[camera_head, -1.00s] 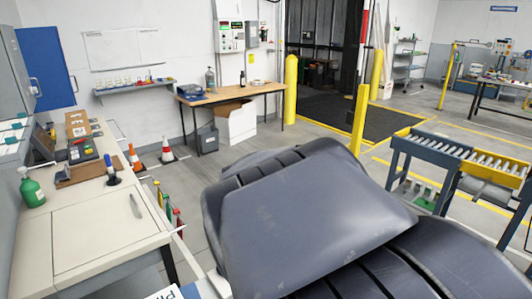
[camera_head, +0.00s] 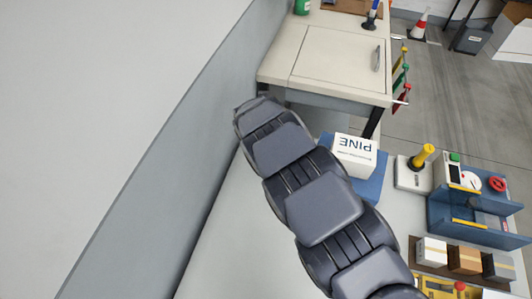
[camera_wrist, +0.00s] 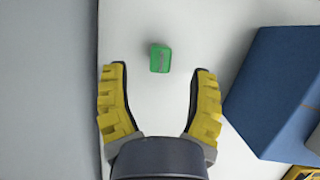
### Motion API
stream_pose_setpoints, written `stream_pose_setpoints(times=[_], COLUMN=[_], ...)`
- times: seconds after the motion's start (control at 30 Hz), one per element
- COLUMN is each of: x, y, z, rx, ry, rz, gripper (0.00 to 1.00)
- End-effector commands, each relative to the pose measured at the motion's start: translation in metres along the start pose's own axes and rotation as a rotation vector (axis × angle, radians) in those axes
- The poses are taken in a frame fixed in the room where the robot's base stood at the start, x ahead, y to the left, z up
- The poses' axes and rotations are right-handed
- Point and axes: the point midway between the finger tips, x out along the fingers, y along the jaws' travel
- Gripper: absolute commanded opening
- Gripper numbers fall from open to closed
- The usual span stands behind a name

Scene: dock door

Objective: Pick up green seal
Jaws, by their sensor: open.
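A small green seal (camera_wrist: 160,58) lies on the pale work surface (camera_wrist: 150,25) in the wrist view. My gripper (camera_wrist: 159,78) is open and empty, its two yellow ribbed fingers spread to the left and right of the seal's line. The seal shows between and slightly beyond the fingertips, with clear gaps at both sides; the height between them is hard to tell. In the head view my arm covers this area, and neither the seal nor my fingers can be made out.
A blue block (camera_wrist: 270,90) stands close to the right finger. A grey wall (camera_head: 170,160) runs along the left. Several small boxes stand in a brown tray (camera_head: 420,262) at lower right.

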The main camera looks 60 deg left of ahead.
Motion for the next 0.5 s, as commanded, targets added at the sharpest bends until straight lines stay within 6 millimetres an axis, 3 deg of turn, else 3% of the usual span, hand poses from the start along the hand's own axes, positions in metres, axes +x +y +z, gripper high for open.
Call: stream_pose_setpoints(times=[0.23,0.5], x=[0.017,0.050], y=[-0.001,0.000], z=[-0.003,-0.005], rx=[0.005,0.006], ry=[0.005,0.003], rz=[-0.002,0.000], gripper=[0.59,0.59])
